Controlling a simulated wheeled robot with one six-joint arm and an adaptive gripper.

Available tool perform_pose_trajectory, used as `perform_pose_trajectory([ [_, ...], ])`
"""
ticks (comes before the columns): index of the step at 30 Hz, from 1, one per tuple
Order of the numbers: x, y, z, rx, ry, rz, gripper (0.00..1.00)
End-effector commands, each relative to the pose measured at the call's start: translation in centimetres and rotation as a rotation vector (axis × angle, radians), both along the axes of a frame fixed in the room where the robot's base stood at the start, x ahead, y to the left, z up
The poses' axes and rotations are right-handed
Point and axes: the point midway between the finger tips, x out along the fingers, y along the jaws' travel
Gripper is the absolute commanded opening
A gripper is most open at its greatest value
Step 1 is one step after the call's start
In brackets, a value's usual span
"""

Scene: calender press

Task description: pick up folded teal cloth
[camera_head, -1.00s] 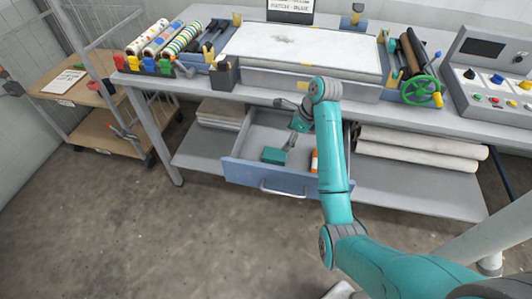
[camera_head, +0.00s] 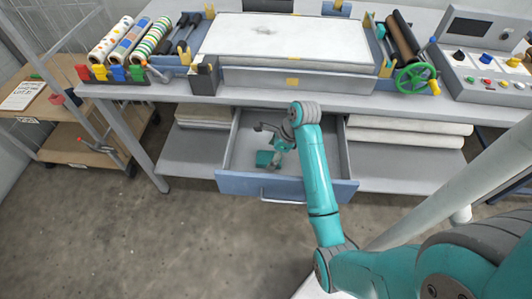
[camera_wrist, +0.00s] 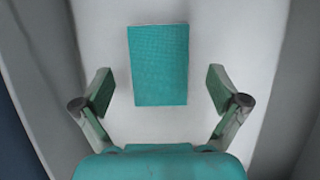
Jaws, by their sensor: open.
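The folded teal cloth (camera_head: 264,159) lies flat inside the open drawer, left of my arm. In the wrist view the cloth (camera_wrist: 158,65) is a teal rectangle on the pale drawer floor, straight ahead and centred between my fingers. My gripper (camera_wrist: 161,89) is open and empty, with one finger on each side of the cloth's lower half and a gap on both sides. I cannot tell the height of the fingertips above the cloth. In the head view my wrist partly hides the gripper.
The drawer (camera_head: 240,184) is pulled out under the bench, its walls around the gripper. Rolled pale cloths (camera_head: 410,130) lie on the lower shelf to the right, stacked folded cloths (camera_head: 204,115) to the left. A press bed (camera_head: 290,40) sits above.

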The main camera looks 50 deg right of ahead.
Motion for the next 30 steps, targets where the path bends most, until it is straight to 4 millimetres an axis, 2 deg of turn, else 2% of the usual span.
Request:
perform_pose_trajectory([
  [5,-0.5,0.6,-1.0,0.001,0.0,-0.002,0.97],
  [30,-0.5,0.6,-1.5,0.001,0.0,-0.002,0.97],
])
